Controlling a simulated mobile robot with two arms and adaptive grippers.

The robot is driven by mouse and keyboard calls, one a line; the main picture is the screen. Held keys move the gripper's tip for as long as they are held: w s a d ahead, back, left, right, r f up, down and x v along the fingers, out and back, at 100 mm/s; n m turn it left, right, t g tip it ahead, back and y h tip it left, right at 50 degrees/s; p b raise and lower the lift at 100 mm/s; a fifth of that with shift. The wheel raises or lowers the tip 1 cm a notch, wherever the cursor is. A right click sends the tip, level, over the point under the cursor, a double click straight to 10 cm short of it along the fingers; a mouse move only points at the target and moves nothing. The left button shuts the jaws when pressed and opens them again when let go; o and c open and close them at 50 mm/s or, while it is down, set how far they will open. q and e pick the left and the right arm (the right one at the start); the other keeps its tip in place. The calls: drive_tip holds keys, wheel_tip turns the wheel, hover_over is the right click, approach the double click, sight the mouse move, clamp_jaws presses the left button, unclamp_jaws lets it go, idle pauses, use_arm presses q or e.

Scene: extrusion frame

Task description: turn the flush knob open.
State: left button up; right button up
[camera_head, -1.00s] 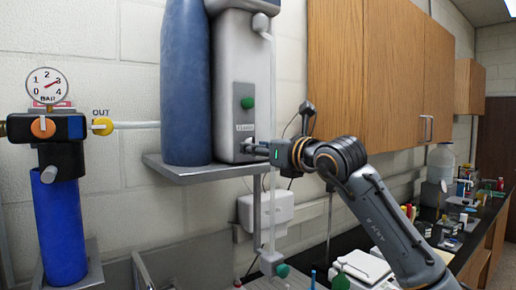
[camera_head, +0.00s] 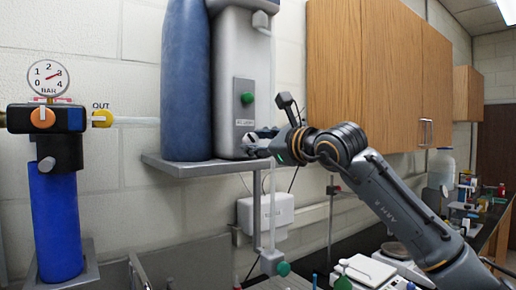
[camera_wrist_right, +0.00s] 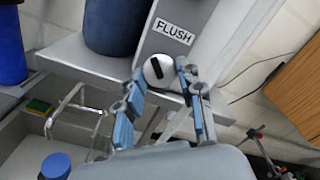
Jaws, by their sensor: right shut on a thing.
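The flush knob (camera_wrist_right: 158,69) is a round, pale knob with a black bar across its face, under the FLUSH label (camera_wrist_right: 172,31) in the right wrist view. The bar lies slanted in that view. It sits low on the front of the grey filter housing (camera_head: 229,60). My right gripper (camera_wrist_right: 161,76) has its two blue-grey fingers on either side of the knob and is shut on it. In the head view my right gripper (camera_head: 260,142) covers most of the knob. My left gripper is not in view.
A green knob (camera_head: 247,99) sits above the label on the housing. A blue tank (camera_head: 186,80) stands beside it on a grey shelf (camera_head: 185,171). A pressure gauge (camera_head: 48,77) and blue filter are at left. Wooden cabinets (camera_head: 345,60) hang at right.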

drive_tip(key=n, duration=0.4)
drive_tip(key=shift+r+n+b, duration=0.1)
drive_tip(key=shift+n+b, duration=0.2)
drive_tip(key=n, duration=0.5)
drive_tip(key=shift+n, duration=0.3)
drive_tip(key=o, duration=1.2)
drive_tip(key=shift+a, duration=0.1)
drive_tip(key=shift+c, duration=0.2)
drive_tip(key=v, duration=1.2)
